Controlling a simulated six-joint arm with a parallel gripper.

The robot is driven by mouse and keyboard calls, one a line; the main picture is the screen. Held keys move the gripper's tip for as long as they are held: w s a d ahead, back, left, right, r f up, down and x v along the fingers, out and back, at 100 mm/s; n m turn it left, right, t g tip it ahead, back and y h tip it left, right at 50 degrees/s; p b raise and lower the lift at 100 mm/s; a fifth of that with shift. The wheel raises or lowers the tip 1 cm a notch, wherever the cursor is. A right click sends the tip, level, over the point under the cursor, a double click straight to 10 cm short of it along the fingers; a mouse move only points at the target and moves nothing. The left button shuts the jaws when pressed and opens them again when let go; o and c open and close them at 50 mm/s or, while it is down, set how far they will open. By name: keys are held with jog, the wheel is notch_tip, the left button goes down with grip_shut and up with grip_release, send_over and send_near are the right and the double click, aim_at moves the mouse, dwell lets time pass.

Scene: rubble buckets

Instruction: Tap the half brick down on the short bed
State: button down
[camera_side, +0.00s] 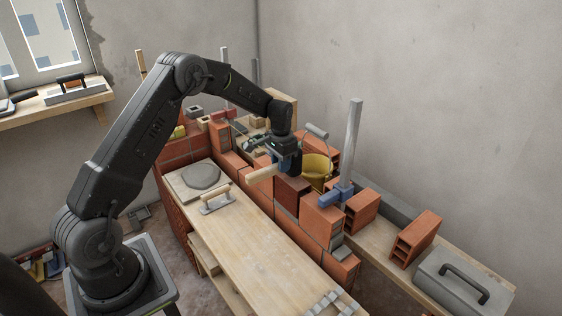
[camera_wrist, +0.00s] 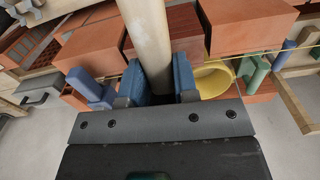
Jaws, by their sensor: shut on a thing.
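My gripper (camera_side: 286,164) is shut on a pale wooden handle (camera_side: 262,174), which sticks out to the left over the bench side of the wall. In the wrist view the handle (camera_wrist: 147,35) runs up between my blue fingers (camera_wrist: 160,84). What is on its other end is hidden. A darker red brick (camera_side: 291,193), seemingly the half brick, sits in the wall just below my gripper. It also shows in the wrist view (camera_wrist: 189,43), partly behind the handle, between two orange bricks. I cannot tell whether the handle touches it. The bed under it is hidden.
A yellow bucket (camera_side: 318,168) stands close behind the wall. A taut yellow line (camera_wrist: 275,52) crosses the wrist view.

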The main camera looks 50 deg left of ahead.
jog(key=shift+f, duration=1.1)
jog(key=shift+r, duration=1.35)
jog(key=shift+f, duration=0.15)
dwell(1.1)
jog(key=shift+f, duration=0.2)
dwell(1.2)
